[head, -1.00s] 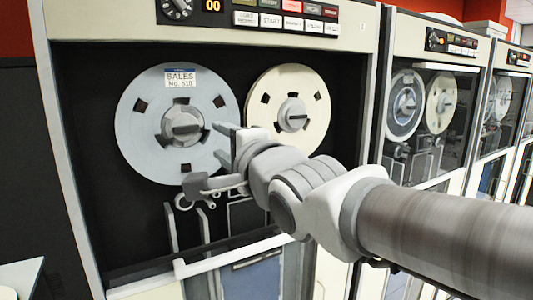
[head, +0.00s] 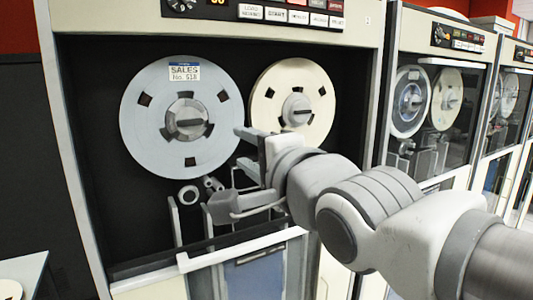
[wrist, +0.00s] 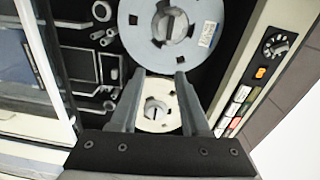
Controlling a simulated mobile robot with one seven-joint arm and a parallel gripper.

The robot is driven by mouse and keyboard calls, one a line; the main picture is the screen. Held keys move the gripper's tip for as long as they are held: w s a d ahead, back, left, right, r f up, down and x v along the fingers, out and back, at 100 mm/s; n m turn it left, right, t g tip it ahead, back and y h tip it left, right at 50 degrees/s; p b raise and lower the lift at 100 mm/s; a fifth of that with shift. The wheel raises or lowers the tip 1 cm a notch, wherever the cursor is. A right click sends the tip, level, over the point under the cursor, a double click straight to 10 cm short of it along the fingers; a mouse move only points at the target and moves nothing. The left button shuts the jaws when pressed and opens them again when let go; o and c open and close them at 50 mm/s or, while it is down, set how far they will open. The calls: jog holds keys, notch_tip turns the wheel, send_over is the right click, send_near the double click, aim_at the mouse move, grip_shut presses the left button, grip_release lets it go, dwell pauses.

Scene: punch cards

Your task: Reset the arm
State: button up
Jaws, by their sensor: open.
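My gripper (head: 232,170) is open in front of the tape drive, with nothing between its fingers. In the wrist view its two fingers (wrist: 157,100) stand apart, with the cream reel (wrist: 157,107) seen between and beyond them. In the head view the gripper is below and right of the grey-blue reel (head: 180,148) labelled SALES No. 518. The cream reel (head: 292,80) is to its upper right, its lower part partly hidden by the gripper. Both reels sit on their hubs in the drive. The grey-blue reel also shows at the top of the wrist view (wrist: 190,45).
The tape drive cabinet (head: 75,160) has a row of buttons (head: 290,15) above its open bay. More drives with glass fronts (head: 425,105) stand to the right. A table corner (head: 25,272) with a round object on it is at lower left.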

jog(key=d+f+n+g+h, duration=0.2)
jog(key=d+f+n+h, duration=0.15)
jog(key=d+f, duration=0.4)
jog(key=s+d+f+n+g+h, duration=0.2)
jog(key=s+d+f+n+g, duration=0.1)
jog(key=f, duration=0.5)
jog(key=s+d+f+n+g+h, duration=0.3)
jog(key=s+d+f+n+g, duration=0.1)
jog(key=s+d+f, duration=0.4)
jog(key=shift+s+d+n+g, duration=0.3)
jog(key=shift+s+n, duration=0.15)
jog(key=shift+s, duration=0.5)
jog(key=shift+f, duration=0.1)
